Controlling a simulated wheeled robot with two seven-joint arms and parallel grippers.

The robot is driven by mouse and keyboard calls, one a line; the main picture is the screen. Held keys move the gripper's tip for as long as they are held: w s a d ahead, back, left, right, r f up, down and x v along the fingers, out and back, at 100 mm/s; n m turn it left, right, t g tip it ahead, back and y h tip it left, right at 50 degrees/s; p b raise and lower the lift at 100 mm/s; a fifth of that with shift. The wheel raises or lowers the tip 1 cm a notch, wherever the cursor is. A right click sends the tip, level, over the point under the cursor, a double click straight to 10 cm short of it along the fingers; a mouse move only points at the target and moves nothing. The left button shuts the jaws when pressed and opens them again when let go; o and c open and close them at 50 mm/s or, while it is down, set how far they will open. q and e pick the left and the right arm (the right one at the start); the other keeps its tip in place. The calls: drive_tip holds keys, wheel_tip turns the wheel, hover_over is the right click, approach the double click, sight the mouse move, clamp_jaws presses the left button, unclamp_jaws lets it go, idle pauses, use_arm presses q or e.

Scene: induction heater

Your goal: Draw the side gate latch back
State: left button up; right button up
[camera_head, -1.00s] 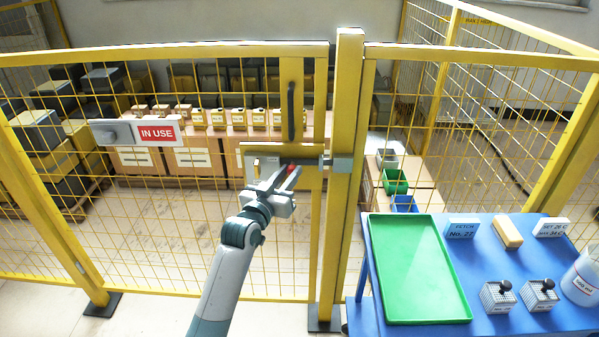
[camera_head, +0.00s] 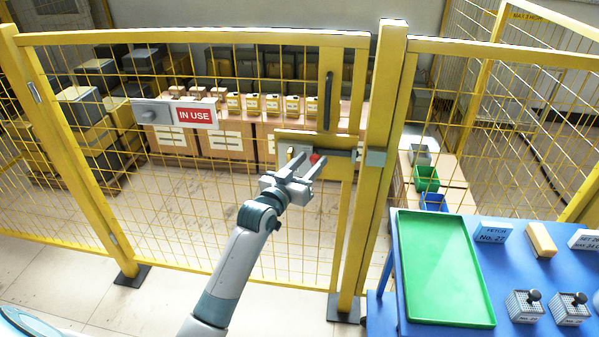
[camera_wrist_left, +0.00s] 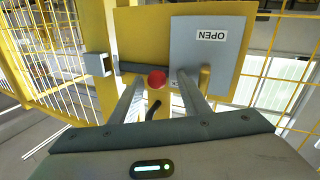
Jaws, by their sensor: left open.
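The side gate latch is a dark bolt (camera_head: 338,154) with a red knob (camera_head: 315,158) on a yellow plate. The knob also shows in the left wrist view (camera_wrist_left: 157,79). The grey keeper (camera_head: 375,157) is on the post to the right; in the left wrist view (camera_wrist_left: 97,64) the bolt's end appears just clear of it. A grey cover with an OPEN label (camera_wrist_left: 207,35) is beside the knob, upside down in that view. My left gripper (camera_head: 307,168) is open in front of the latch. Its fingers lie either side of the knob in the wrist view, apparently not gripping it. My right gripper is not in view.
A black upright handle (camera_head: 328,100) is above the latch. An IN USE sign (camera_head: 196,115) hangs on the yellow mesh gate. A blue table (camera_head: 385,290) with a green tray (camera_head: 440,268) stands right of the post. Boxes and bottles are behind the mesh.

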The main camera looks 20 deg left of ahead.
use_arm(q)
drive_tip(key=shift+s, duration=0.45)
drive_tip(key=s+a+b, duration=0.2)
drive_tip(key=s, duration=1.4)
drive_tip(key=shift+s, duration=0.15)
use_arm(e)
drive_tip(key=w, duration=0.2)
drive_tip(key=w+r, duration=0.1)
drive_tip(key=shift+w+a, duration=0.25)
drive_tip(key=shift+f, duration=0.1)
